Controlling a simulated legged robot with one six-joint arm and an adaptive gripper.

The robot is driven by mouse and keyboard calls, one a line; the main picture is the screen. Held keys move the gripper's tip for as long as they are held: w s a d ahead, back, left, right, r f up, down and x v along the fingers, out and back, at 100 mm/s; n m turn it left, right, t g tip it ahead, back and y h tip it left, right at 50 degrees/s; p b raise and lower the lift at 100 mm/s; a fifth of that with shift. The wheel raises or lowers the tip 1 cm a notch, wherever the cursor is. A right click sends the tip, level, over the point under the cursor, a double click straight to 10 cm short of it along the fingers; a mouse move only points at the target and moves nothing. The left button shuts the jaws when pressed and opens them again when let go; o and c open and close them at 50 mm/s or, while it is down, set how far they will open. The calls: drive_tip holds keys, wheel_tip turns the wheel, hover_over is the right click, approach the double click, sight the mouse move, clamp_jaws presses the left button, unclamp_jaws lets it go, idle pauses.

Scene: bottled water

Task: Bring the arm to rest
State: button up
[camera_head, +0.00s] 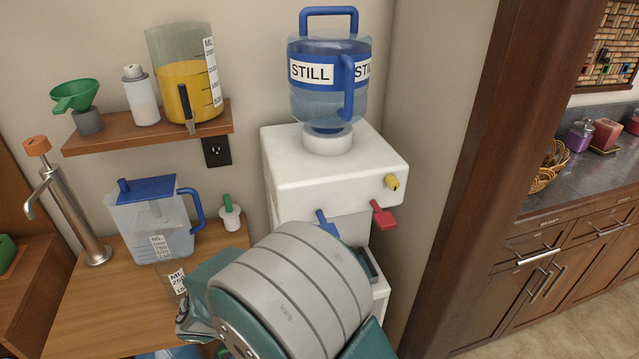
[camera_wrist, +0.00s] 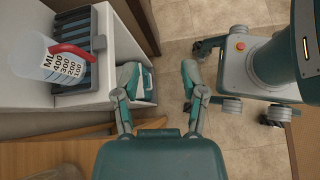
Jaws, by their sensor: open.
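My gripper (camera_wrist: 160,78) is open and empty in the wrist view, its two teal fingers spread apart with tiled floor and a white edge beyond them. In the head view my grey and teal arm fills the lower middle, in front of the white water dispenser (camera_head: 330,175). Most of the gripper is hidden or unclear there. A clear measuring cup with a red handle (camera_wrist: 62,62) stands on the dispenser's dark drip tray (camera_wrist: 84,80), left of the fingers and apart from them. The cup is hidden in the head view.
A blue-capped bottle marked STILL (camera_head: 330,75) sits on the dispenser. A blue-lidded pitcher (camera_head: 152,222) and a metal pump tap (camera_head: 75,215) stand on the wooden counter (camera_head: 95,300). A shelf (camera_head: 150,135) holds a yellow-filled jug. Open floor (camera_wrist: 170,28) lies beyond the fingers.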

drive_tip(key=s+d+r+m+t+y, duration=0.1)
drive_tip(key=s+d+r+m+y, duration=0.4)
drive_tip(key=d+r+m, duration=0.4)
drive_tip(key=s+d+r+m+t+y, duration=0.1)
drive_tip(key=s+d+r+m+y, duration=0.4)
drive_tip(key=d+r+m, duration=0.5)
drive_tip(key=shift+s+d+r+m+t+y, duration=0.15)
drive_tip(key=shift+d+m+t+y, duration=0.2)
drive_tip(key=shift+d, duration=0.3)
